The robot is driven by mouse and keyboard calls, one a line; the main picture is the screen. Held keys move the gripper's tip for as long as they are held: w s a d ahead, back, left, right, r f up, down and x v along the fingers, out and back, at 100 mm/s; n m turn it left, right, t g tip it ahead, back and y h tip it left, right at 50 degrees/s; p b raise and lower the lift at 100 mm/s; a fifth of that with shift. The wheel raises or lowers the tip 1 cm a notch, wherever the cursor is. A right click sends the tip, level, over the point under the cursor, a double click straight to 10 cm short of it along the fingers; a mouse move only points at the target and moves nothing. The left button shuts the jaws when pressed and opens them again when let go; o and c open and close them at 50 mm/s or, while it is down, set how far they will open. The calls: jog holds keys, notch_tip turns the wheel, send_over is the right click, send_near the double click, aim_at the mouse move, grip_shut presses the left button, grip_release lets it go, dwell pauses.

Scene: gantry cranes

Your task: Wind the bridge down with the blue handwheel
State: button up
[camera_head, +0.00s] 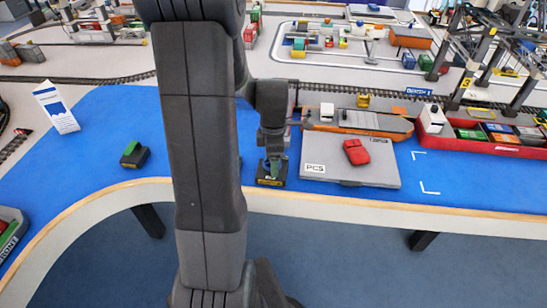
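My gripper (272,162) points down over a small black box (270,182) with a yellow label at the table's front edge. A small blue-green part (274,169) shows on the box between or just behind my fingers. It may be the blue handwheel, but most of it is hidden. I cannot tell whether my fingers touch it or how far they are open. A similar black box (135,157) to the left carries a green and red piece on top. No bridge can be made out for certain; my arm covers part of the scene.
A red vessel (470,142) with containers is at the right. A white sign (56,106) stands left. Blue tabletop between is mostly clear.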

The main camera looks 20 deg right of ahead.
notch_tip(320, 180, up, 14)
jog(key=p, duration=0.1)
dwell(0.5)
jog(key=shift+f, duration=0.15)
dwell(0.9)
notch_tip(320, 180, down, 14)
jog(key=shift+r+b, duration=0.1)
jog(key=shift+b, duration=0.4)
